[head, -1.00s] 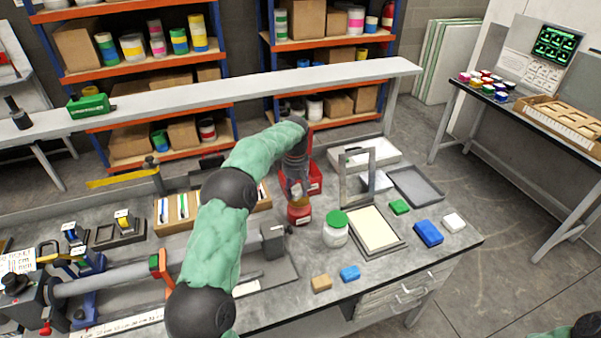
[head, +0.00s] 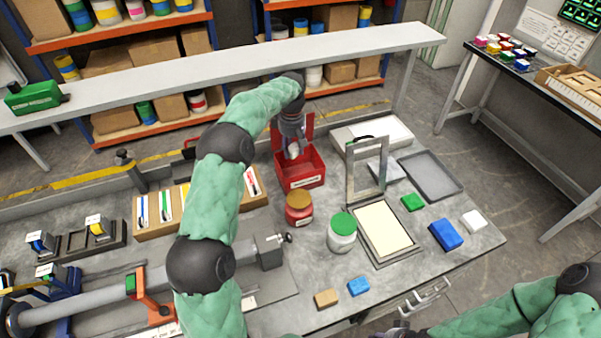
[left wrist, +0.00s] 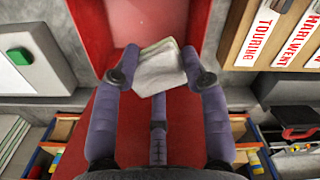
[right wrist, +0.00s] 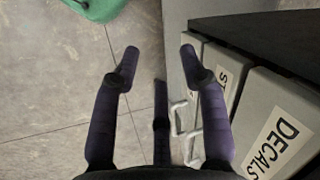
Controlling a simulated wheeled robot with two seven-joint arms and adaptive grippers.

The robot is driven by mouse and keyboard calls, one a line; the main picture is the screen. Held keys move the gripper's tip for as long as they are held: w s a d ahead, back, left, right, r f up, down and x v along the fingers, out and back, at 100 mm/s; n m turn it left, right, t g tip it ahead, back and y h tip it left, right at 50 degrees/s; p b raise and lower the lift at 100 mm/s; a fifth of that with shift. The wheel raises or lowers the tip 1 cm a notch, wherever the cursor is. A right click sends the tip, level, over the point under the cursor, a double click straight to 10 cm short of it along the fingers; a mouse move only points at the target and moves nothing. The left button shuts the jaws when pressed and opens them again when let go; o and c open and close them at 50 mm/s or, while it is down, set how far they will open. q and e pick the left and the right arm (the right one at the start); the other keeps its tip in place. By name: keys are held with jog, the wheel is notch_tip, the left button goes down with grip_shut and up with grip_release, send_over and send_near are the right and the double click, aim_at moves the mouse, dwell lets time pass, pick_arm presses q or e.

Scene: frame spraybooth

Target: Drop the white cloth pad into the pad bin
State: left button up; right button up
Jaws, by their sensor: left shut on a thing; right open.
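The white cloth pad (left wrist: 158,68) is pinched between the fingertips of my left gripper (left wrist: 160,72), as the left wrist view shows. In the head view my left gripper (head: 292,148) reaches over the open red pad bin (head: 300,183), with the pad (head: 293,153) small and partly hidden below the wrist. The red bin (left wrist: 103,130) also shows under and behind the fingers in the left wrist view. My right gripper (right wrist: 155,62) is open and empty in front of the drawer fronts; it is barely visible at the head view's bottom edge.
A red jar with a tan lid (head: 299,208) stands right before the bin, and a white jar with a green lid (head: 342,232) beside it. A grey upright frame (head: 366,170) is to the right. A decal box (head: 185,205) is left. A long shelf (head: 230,70) runs behind.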

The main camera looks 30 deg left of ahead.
pick_arm(q)
jog(key=shift+f+b, duration=1.2)
jog(key=shift+f, duration=0.7)
jog(key=shift+r, duration=0.1)
jog(key=o, duration=1.3)
